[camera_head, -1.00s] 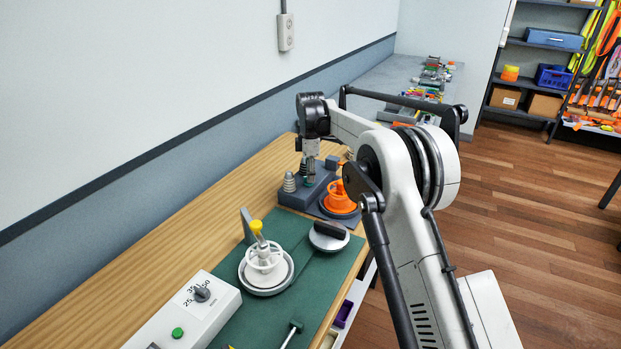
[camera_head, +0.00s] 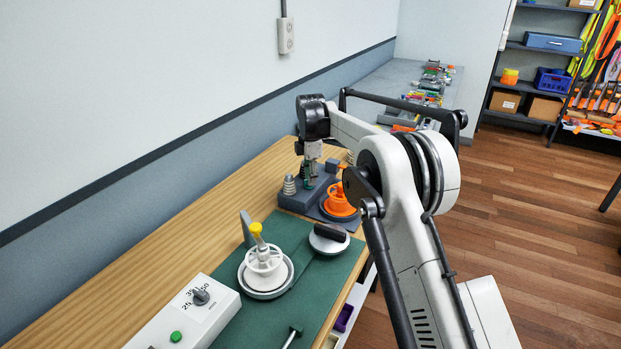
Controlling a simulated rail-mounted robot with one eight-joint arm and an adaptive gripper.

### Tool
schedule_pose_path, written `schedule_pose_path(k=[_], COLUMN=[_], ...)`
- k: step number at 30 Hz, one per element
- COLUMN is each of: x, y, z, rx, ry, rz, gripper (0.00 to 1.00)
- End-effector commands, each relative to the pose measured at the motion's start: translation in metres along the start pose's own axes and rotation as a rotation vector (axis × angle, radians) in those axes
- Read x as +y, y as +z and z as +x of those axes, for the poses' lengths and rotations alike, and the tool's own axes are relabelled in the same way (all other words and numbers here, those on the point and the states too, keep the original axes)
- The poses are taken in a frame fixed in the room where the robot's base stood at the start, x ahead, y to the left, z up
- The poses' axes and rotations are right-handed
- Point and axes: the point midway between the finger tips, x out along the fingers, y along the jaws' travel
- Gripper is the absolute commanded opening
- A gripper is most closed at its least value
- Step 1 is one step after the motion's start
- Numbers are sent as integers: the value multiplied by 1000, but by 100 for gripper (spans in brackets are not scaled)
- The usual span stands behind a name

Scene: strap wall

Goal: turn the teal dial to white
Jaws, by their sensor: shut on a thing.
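The teal dial (camera_head: 307,183) shows only as a small teal patch on the grey block (camera_head: 291,202) at the far part of the bench. My gripper (camera_head: 309,174) points down over it, with its fingers shut on the dial. The fingers and the wrist hide most of the dial. Its pointer and any white mark cannot be made out.
A ribbed grey post (camera_head: 289,185) stands just left of my gripper.

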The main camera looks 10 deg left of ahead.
Motion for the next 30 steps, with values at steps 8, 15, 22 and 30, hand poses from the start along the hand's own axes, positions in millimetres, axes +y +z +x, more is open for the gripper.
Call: schedule_pose_path(k=[8,15,22,30], x=[0,0,0,0], y=[0,0,0,0], z=[0,-5,-40,-92], rx=[0,0,0,0], ry=[1,1,1,1], rz=[0,0,0,0], gripper=[29,29,29,29])
